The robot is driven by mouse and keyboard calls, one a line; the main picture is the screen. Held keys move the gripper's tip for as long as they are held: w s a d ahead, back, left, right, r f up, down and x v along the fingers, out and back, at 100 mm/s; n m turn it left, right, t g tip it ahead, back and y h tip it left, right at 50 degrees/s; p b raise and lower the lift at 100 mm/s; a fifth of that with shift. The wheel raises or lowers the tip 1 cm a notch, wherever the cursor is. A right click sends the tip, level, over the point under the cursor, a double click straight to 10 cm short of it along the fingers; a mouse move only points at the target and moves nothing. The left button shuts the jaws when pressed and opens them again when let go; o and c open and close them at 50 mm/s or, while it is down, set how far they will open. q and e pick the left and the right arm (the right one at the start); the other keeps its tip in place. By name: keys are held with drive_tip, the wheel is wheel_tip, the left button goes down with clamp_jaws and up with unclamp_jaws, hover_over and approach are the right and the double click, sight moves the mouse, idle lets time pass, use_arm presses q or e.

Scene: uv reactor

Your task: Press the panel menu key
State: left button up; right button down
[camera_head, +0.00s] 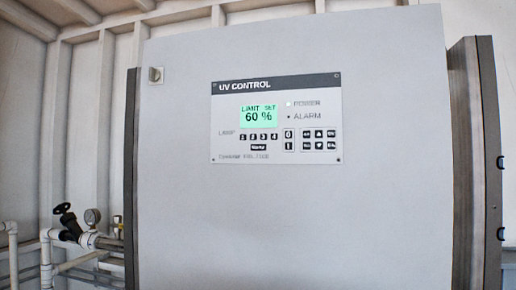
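The UV control panel (225,120) is a pale plate with a dark header, set on the upper front of a large grey cabinet. Its green display (259,117) reads "LIMIT SET" and "60 %". A block of small dark keys (319,139) sits at the panel's lower right, in two rows, with up and down arrows in the middle column. The key labels there are too small to read surely, so I cannot tell which one is the menu key. Neither of my grippers is in view, and nothing covers the panel.
The grey cabinet (300,225) fills most of the view, with dark side edges. White pipes (50,262), a black-handled valve (68,222) and a gauge (92,216) stand at left. The space before the panel looks clear.

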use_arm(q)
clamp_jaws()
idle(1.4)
